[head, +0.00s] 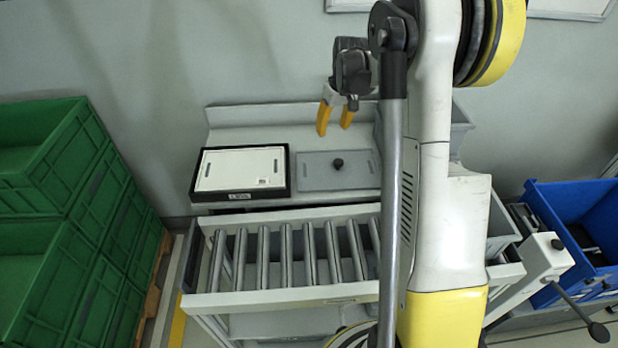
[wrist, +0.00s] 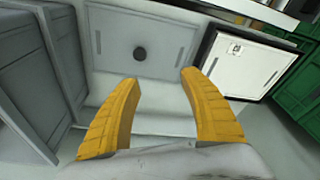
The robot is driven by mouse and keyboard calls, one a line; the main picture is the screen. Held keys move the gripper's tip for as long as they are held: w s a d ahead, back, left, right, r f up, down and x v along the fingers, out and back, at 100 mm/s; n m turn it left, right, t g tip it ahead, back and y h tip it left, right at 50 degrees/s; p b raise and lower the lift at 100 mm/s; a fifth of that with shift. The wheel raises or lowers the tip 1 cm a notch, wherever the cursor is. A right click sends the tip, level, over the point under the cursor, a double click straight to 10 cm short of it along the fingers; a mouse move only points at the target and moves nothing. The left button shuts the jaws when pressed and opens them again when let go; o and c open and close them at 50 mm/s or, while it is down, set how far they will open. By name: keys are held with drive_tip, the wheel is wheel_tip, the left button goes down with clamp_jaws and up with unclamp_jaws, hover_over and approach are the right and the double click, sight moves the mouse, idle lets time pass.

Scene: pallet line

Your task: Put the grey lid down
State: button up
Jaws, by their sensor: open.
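The grey lid (head: 319,172) lies flat on the light bench behind the roller conveyor, with a dark round knob (head: 338,163) on top. The lid also shows in the wrist view (wrist: 168,52), its knob (wrist: 140,53) seen beyond the fingertips. My gripper (head: 335,120) is open and empty, its yellow fingers hanging above the back of the bench, apart from the lid. In the wrist view the two yellow fingers (wrist: 160,78) are spread with nothing between them.
A black-rimmed box with a white top (head: 238,170) sits just left of the lid. Green crates (head: 80,215) are stacked at the left. A roller conveyor (head: 285,255) stands in front of the bench. A blue bin (head: 545,205) is at the right. Grey bins (wrist: 30,85) show at left in the wrist view.

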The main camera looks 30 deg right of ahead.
drive_tip(key=s+a+r+t, duration=0.2)
drive_tip(key=s+a+r, duration=0.9)
drive_tip(key=a, duration=0.4)
drive_tip(key=s+a+t, duration=0.3)
drive_tip(key=s+a, duration=0.7)
drive_tip(key=s, duration=0.5)
drive_tip(key=shift+a+n, duration=0.3)
drive_tip(key=shift+a, duration=0.1)
